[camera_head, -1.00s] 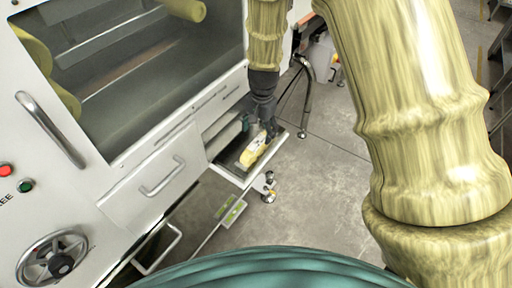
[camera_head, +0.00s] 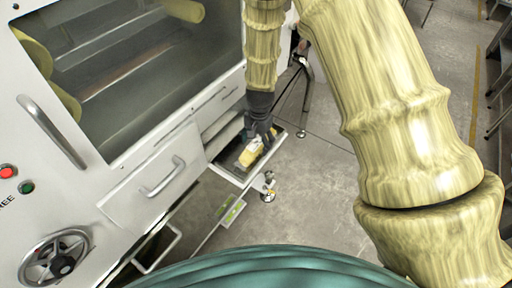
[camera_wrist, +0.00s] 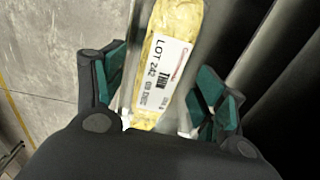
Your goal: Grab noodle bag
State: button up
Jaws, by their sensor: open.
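The noodle bag (camera_head: 251,151) is a small yellow pack lying on the belt platform at the machine's outlet. In the wrist view the noodle bag (camera_wrist: 158,92) is long and yellow with a white printed label reading LOT 242. My gripper (camera_head: 262,136) is over the bag, pointing down. In the wrist view my gripper (camera_wrist: 160,95) has its teal-padded fingers apart, one on each side of the bag. Part of the bag's near end is close to the palm. I cannot tell whether the fingers touch it.
The platform (camera_head: 228,168) juts from the white machine (camera_head: 130,190), with a dark opening behind it. A drawer handle (camera_head: 163,178) and a handwheel (camera_head: 55,258) stick out at left. Grey floor (camera_head: 320,190) to the right is clear.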

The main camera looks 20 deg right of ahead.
grip_shut()
dwell(0.3)
jog(key=shift+r, duration=0.1)
